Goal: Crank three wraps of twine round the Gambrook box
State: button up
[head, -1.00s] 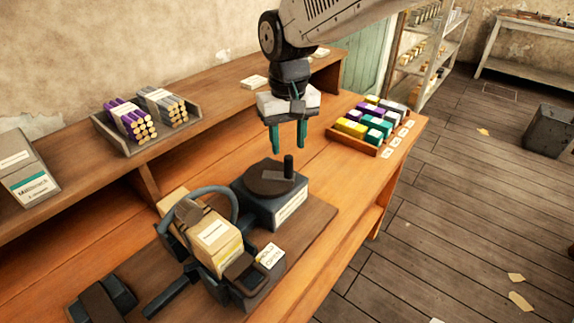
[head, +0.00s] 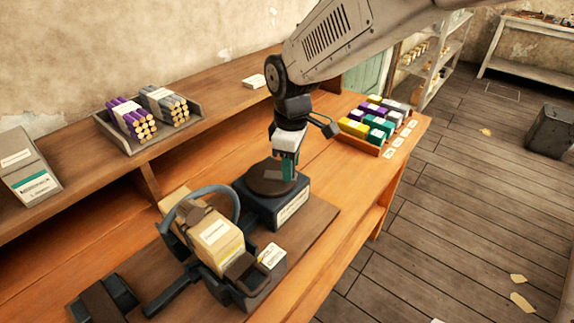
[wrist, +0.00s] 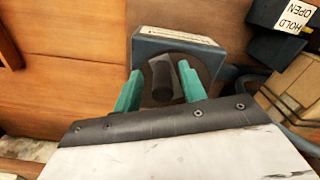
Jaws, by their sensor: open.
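The crank unit (head: 262,212) is a dark block with a round disc (head: 262,180) on top, and it stands on the bench. Its upright dark knob (wrist: 162,78) shows in the wrist view between the two teal fingers of my gripper (wrist: 159,80). The fingers are open, one on each side of the knob, with gaps visible. In the head view my gripper (head: 287,166) points down over the disc's right side and hides the knob. A tan box (head: 217,238) with a white label sits in a dark clamp beside the crank. The label is too small to read.
A dark block with a "HOLD OPEN" label (wrist: 292,18) adjoins the clamp. A curved grey arm (head: 225,190) rises behind the box. A tray of coloured blocks (head: 372,147) is at the bench's right end. Bundles (head: 132,118) lie on the back shelf.

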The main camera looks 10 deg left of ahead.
jog(key=shift+f, duration=0.55)
grip_shut()
jog(key=shift+a, duration=0.3)
jog(key=shift+d, duration=0.15)
jog(key=shift+d, duration=0.15)
jog(key=shift+s+m, duration=0.1)
jog(key=shift+m, duration=0.3)
jog(key=shift+s+m, duration=0.25)
jog(key=shift+m, duration=0.25)
jog(key=shift+s+a+m, duration=0.15)
jog(key=shift+s+m, duration=0.3)
jog(key=shift+m, duration=0.6)
jog(key=shift+s+a+m, duration=0.1)
jog(key=shift+s+m, duration=0.3)
jog(key=shift+m, duration=0.65)
